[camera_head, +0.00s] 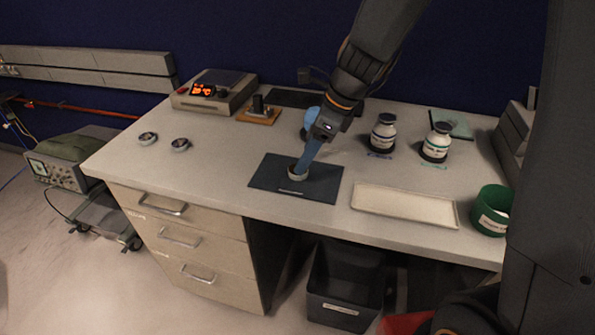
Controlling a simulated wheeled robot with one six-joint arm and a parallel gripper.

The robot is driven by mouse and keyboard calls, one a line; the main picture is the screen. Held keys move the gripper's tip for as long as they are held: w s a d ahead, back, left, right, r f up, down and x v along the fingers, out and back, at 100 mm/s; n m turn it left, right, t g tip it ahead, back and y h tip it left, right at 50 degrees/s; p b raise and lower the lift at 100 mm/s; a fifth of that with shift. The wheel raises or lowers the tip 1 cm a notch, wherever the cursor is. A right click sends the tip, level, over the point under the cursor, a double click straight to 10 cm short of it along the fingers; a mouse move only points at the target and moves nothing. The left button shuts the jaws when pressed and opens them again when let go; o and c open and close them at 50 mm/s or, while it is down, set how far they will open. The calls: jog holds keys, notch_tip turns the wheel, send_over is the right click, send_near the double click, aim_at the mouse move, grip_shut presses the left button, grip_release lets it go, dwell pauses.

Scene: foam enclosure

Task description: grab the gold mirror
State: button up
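My gripper (300,171) reaches down over the dark mat (322,184) near the front of the desk. Its blue fingers are tilted, with the tips at a small round pale-rimmed piece (297,175) on the mat. The fingers hide part of this piece. I cannot tell its face colour, whether it is the gold mirror, or whether the fingers are closed on it. Two similar small round pieces lie at the desk's left, one farther left (148,138) and one nearer the mat (180,144). Their colour is too small to tell clearly.
A box with a lit orange display (213,92) and a small wooden-based stand (259,112) are at the back left. A cream tray (404,205) and green cup (491,212) are at the front right.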

jog(key=shift+d+x, duration=0.15)
jog(key=shift+x, duration=1)
jog(key=shift+d+x, duration=0.1)
jog(key=shift+x, duration=1.05)
jog(key=shift+w, duration=0.15)
jog(key=c, duration=1.2)
